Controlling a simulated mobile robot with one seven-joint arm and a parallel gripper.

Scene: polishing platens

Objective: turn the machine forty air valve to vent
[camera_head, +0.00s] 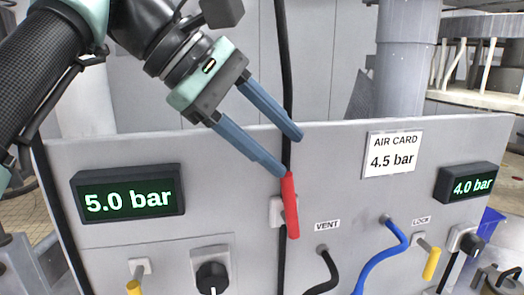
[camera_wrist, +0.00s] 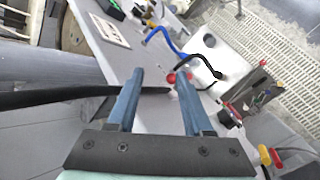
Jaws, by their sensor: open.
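A red valve lever (camera_head: 291,208) hangs nearly straight down from a pale mount on the grey panel (camera_head: 240,160), left of the VENT label (camera_head: 327,225). My gripper (camera_head: 292,154) is open and comes in from the upper left. Its lower fingertip overlaps the lever's upper end in the head view; I cannot tell whether they touch. In the wrist view, my gripper (camera_wrist: 160,74) has red (camera_wrist: 171,78) showing beside the right fingertip, and the lever is mostly hidden behind that finger. Which machine number the valve belongs to is not readable.
A dark vertical hose (camera_head: 287,60) passes behind my fingers. Displays read 5.0 bar (camera_head: 128,200) and 4.0 bar (camera_head: 468,184); a card reads AIR CARD 4.5 bar (camera_head: 391,155). A blue hose (camera_head: 388,257), black hose (camera_head: 325,270) and yellow levers (camera_head: 431,264) stick out lower down.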

